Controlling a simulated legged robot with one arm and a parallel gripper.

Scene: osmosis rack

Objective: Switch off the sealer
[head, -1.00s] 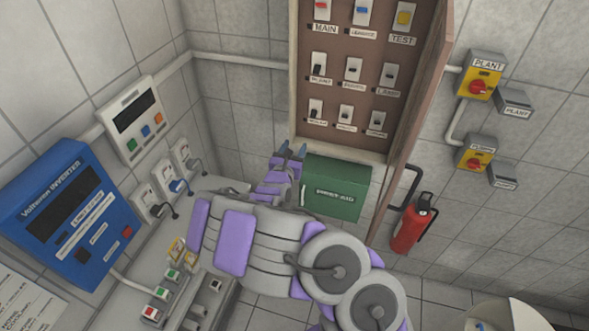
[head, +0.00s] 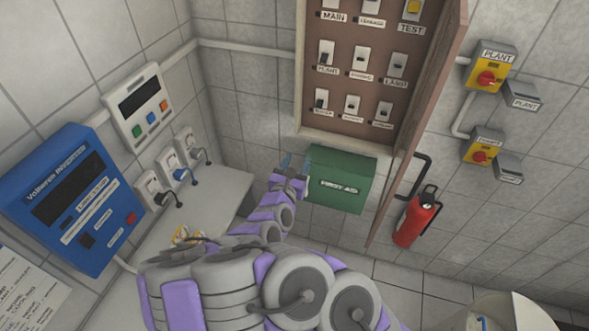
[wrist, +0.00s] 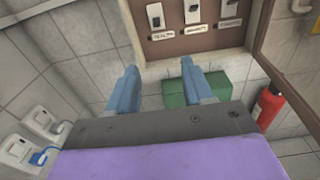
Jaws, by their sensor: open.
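The open brown switch cabinet (head: 342,80) is on the back wall, with rows of labelled switches. Its bottom-left switch (head: 321,98) has a small blurred label that may read SEALER; it also shows at the top of the wrist view (wrist: 155,15), with a dark toggle. I cannot tell its on or off position. My gripper (head: 296,162) is open and empty, below the cabinet's lower left corner and by the left end of the green first aid box. In the wrist view my two blue fingers (wrist: 159,70) stand apart, below the bottom row and touching no switch.
The green first aid box (head: 340,187) is just below the cabinet. The cabinet door (head: 425,110) hangs open on the right, near a red extinguisher (head: 417,219). Plugged sockets (head: 170,172) and a blue inverter (head: 70,200) are on the left wall.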

